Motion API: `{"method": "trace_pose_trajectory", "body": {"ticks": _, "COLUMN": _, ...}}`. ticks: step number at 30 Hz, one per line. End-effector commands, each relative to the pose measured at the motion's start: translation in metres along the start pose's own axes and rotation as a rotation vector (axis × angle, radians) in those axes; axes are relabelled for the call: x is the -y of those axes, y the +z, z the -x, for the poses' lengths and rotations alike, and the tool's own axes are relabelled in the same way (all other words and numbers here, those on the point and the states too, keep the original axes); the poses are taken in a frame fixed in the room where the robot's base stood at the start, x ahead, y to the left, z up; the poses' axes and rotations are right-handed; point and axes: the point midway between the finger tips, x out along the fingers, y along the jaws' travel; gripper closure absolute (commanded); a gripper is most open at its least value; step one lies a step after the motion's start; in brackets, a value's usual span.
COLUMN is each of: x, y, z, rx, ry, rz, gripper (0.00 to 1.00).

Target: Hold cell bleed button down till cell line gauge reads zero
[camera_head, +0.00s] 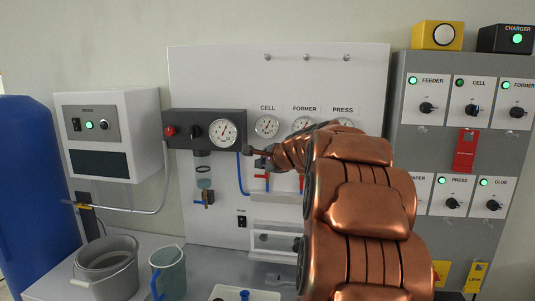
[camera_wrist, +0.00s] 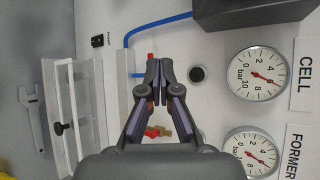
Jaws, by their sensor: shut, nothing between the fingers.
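The cell line gauge (camera_wrist: 258,75) is a round white dial under the CELL label in the wrist view; it also shows in the head view (camera_head: 267,126). Its red needle stands well away from zero, seemingly near 6 bar. A round black button (camera_wrist: 196,74) sits on the panel beside that gauge; I take it for the cell bleed button. It appears unpressed, and my gripper hides it in the head view. My gripper (camera_wrist: 160,70) is shut and empty, its fingertips left of the button in the wrist view, with a visible gap. In the head view the gripper (camera_head: 250,151) is just below the cell gauge.
The FORMER gauge (camera_wrist: 250,152) is next to the cell gauge. A blue hose (camera_wrist: 160,22) and a red-handled valve (camera_wrist: 155,132) are close to my fingers. A white shelf (camera_head: 285,211) juts out below. A bucket (camera_head: 107,265) and jug (camera_head: 168,272) stand at lower left.

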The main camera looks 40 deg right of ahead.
Motion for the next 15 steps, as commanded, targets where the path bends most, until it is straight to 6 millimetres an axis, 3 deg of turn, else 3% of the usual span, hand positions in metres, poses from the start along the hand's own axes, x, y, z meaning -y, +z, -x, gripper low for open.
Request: {"method": "trace_pose_trajectory", "body": {"ticks": 15, "x": 0.024, "y": -0.024, "z": -0.032, "rx": -0.001, "ry": 0.002, "rz": 0.000, "gripper": 1.00}}
